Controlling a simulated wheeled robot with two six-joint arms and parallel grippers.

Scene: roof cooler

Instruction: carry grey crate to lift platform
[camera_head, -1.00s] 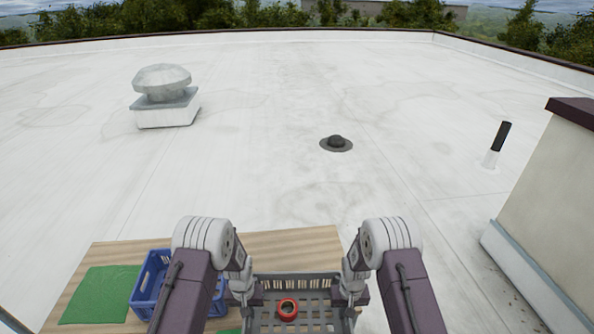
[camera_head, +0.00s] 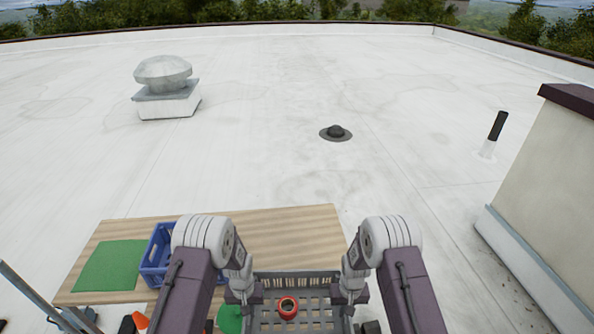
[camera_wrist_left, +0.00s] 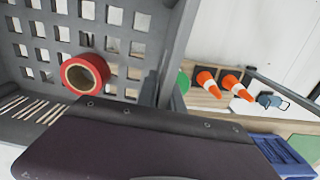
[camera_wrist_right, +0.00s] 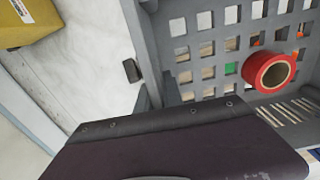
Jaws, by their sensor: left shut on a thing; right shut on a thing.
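The grey crate (camera_head: 318,308) hangs between my two grippers at the bottom of the head view. A red tape roll (camera_head: 288,307) lies inside it; the roll also shows in the left wrist view (camera_wrist_left: 84,74) and the right wrist view (camera_wrist_right: 268,72). My left gripper (camera_head: 244,298) is shut on the crate's left side. My right gripper (camera_head: 347,298) is shut on its right side. The fingertips are largely hidden in the wrist views. I cannot make out a lift platform for certain.
A wooden table (camera_head: 285,232) lies beyond and left of the crate, with a blue crate (camera_head: 156,258) and green mat (camera_head: 110,265). Orange cones (camera_wrist_left: 236,86) show in the left wrist view. A yellow box (camera_wrist_right: 25,20) shows in the right wrist view. A wall block (camera_head: 545,190) stands right; open roof lies ahead.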

